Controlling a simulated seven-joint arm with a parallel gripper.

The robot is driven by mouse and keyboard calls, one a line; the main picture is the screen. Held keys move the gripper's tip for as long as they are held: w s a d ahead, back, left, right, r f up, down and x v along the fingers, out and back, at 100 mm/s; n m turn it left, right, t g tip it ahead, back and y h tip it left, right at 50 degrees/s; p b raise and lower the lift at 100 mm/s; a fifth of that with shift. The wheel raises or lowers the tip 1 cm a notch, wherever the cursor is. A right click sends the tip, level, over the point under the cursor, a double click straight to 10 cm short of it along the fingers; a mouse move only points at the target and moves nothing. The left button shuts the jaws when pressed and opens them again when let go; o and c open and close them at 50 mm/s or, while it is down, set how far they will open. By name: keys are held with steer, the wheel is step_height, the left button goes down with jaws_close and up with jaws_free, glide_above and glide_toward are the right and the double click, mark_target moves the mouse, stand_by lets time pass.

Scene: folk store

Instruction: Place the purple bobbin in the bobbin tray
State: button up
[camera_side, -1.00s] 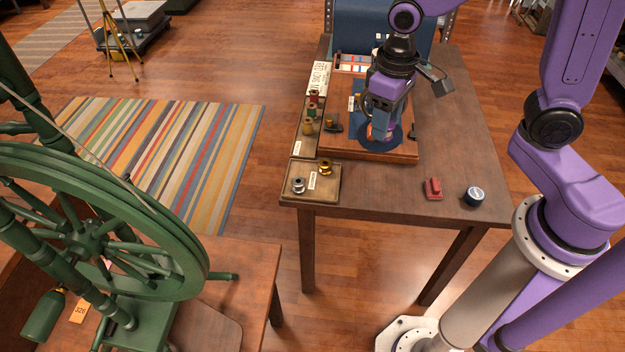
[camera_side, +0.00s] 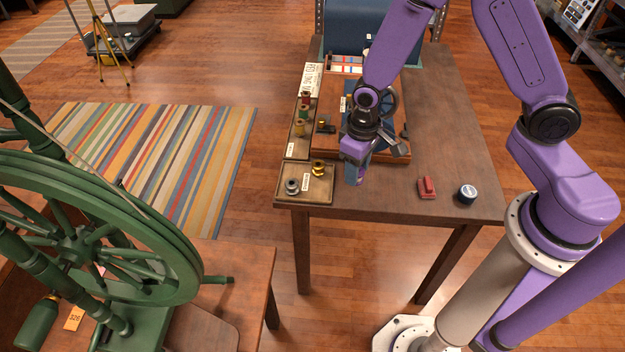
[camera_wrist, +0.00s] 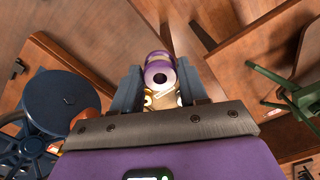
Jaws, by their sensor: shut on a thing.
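My gripper (camera_side: 355,176) is above the table, to the right of the front tray, and points down. In the wrist view it is shut on the purple bobbin (camera_wrist: 160,73), which sits between the two fingers. The bobbin's round end with a dark centre hole faces the wrist camera. In the side view the bobbin is mostly hidden by the fingers. The small square front tray (camera_side: 319,192) lies at the table's front left corner. It holds a silver bobbin (camera_side: 292,187) and a gold bobbin (camera_side: 318,168), with a label too small to read.
A long narrow tray (camera_side: 297,147) with several thread spools lies behind the front tray. A sewing machine (camera_side: 391,98) on a wooden base stands behind my gripper. A red object (camera_side: 426,187) and a dark round tin (camera_side: 467,194) are at the right. The front middle of the table is clear.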

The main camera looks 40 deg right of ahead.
steer(key=w+a+f, duration=0.1)
steer(key=w+f, duration=0.1)
steer(key=w, duration=0.1)
steer(key=w+a+f, duration=0.1)
steer(key=w+f, duration=0.2)
steer(key=w, duration=0.1)
steer(key=w+f, duration=0.3)
steer(key=shift+w+a+f, duration=0.15)
steer(key=shift+w+a, duration=0.15)
steer(key=shift+a, duration=0.1)
steer(key=shift+w+f, duration=0.15)
steer(key=shift+f, duration=1.6)
steer(key=shift+a+f, duration=0.1)
steer(key=shift+f, duration=0.05)
steer(key=o, duration=0.8)
step_height(320, 180, up, 12)
steer(key=shift+r, duration=0.2)
